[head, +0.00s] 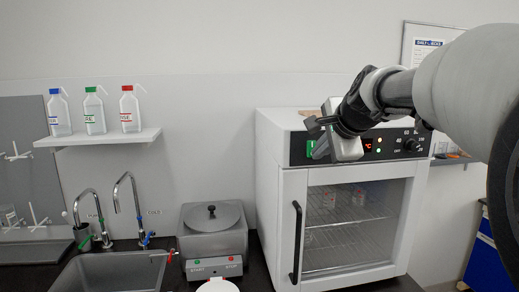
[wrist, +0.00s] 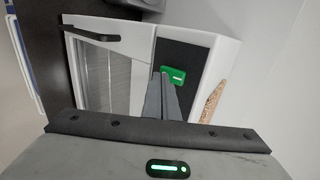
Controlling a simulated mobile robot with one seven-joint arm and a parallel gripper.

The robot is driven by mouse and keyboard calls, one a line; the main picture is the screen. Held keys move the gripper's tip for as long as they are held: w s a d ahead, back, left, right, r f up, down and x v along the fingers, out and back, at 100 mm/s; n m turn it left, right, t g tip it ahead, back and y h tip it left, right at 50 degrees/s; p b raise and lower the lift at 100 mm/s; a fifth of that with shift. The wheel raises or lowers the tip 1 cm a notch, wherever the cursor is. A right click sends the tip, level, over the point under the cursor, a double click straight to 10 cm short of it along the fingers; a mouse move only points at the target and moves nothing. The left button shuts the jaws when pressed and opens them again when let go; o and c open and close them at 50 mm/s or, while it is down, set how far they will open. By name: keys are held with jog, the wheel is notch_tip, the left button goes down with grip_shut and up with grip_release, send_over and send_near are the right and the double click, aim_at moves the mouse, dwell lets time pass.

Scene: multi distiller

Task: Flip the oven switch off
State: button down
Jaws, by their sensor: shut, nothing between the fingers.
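The white oven (head: 277,190) stands on the dark counter, with its glass door closed. The green switch (head: 310,146) is at the left end of the oven's black control panel, partly hidden by my gripper in the head view. In the wrist view the green switch (wrist: 176,76) shows a small white mark and lies just beyond my fingertips. My gripper (wrist: 162,80) is shut and empty, its fingers pointing at the switch's near edge. In the head view my gripper (head: 319,147) is in front of the panel's left part. I cannot tell whether it touches the switch.
The oven's red display (head: 368,145) and round knob (head: 411,145) lie right of my gripper. The black door handle (head: 296,243) stands out below. A lidded grey device (head: 213,241), a sink (head: 108,274) and a shelf (head: 104,139) with bottles are to the left.

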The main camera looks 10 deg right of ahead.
jog(key=shift+w+r+t+b, duration=0.2)
jog(key=shift+r+t+b, duration=0.3)
jog(key=shift+r+b, duration=0.3)
dwell(0.4)
